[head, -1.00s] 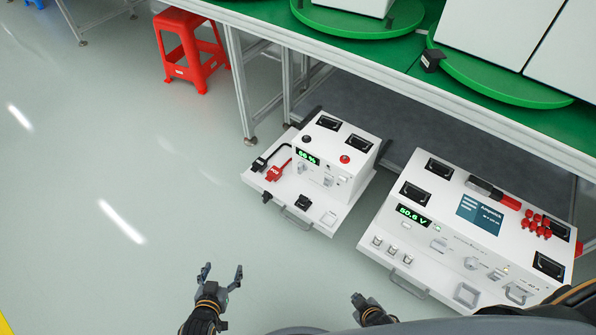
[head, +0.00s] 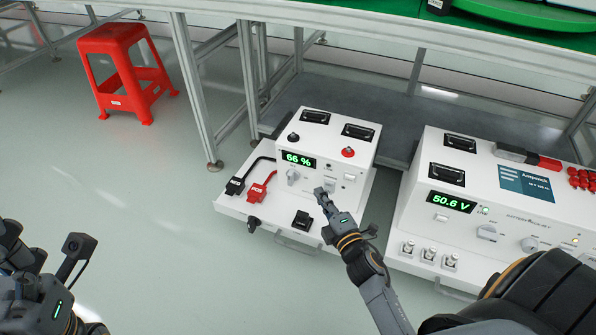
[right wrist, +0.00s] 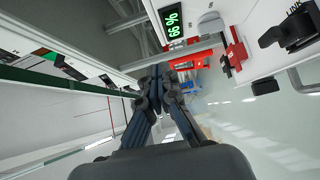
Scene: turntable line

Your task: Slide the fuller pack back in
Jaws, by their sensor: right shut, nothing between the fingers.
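A white pack (head: 330,135) with a green "66 %" display stands on a pulled-out white tray (head: 228,206) with a front handle (head: 296,244). Black and red plugs lie on the tray's left. To its right is a larger white unit (head: 470,215) showing "50.6 V". My right gripper (head: 322,192) is shut and empty in front of the smaller pack's lower front; I cannot tell whether it touches. My left gripper (head: 42,245) is at the lower left, fingers apart, empty.
A green-topped bench (head: 500,20) with metal legs (head: 195,90) stands over a grey lower shelf (head: 400,115) behind the pack. A red stool (head: 125,75) stands at the left.

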